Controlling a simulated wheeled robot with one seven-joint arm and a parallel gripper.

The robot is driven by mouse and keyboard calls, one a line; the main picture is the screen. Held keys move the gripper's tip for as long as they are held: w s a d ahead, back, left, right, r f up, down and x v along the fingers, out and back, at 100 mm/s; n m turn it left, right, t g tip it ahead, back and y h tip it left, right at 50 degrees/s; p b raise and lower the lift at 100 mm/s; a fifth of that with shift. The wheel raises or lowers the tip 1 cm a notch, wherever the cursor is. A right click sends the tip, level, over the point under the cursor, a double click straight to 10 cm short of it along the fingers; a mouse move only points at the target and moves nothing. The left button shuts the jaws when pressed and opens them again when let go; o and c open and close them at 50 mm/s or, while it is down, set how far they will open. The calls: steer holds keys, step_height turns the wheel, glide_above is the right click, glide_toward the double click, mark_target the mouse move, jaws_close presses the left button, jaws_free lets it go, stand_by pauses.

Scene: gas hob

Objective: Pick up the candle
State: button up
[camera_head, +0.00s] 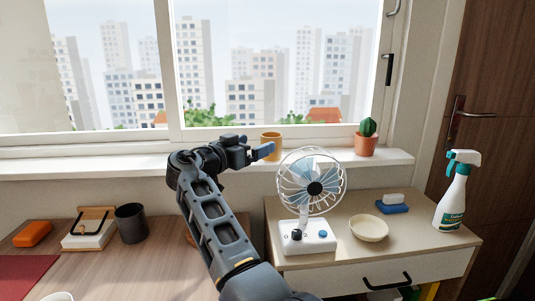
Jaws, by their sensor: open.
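My gripper (263,151) is raised near the window sill, its blue fingertips pointing right. It is open, and nothing shows clearly between its fingers. An amber, cup-like object (271,138) stands upright on the sill just behind the fingertips, which cover part of it. I cannot tell whether it is the candle or a mug, nor whether the fingers touch it. No other thing in view is plainly a candle.
A desk fan (315,188) stands on the cabinet close right of my gripper. A potted cactus (366,142) is on the sill. A bowl (369,228), sponge (392,206) and spray bottle (453,200) share the cabinet. A dark cup (131,223) stands on the left desk.

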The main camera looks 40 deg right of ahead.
steer(key=shift+w+d+f, duration=0.15)
steer(key=shift+f, duration=0.1)
steer(key=shift+w+d+r, duration=0.1)
steer(key=shift+w+d, duration=0.1)
steer(key=shift+d, duration=1)
steer(key=shift+w+d+f+p, duration=0.15)
steer(key=shift+d+p, duration=0.2)
steer(key=shift+d, duration=0.95)
steer(key=shift+w+d+f+p, duration=0.1)
steer(key=shift+d+p, duration=0.25)
steer(key=shift+d, duration=0.9)
steer(key=c, duration=1.1)
steer(key=shift+c, duration=0.4)
steer(key=shift+r, duration=0.1)
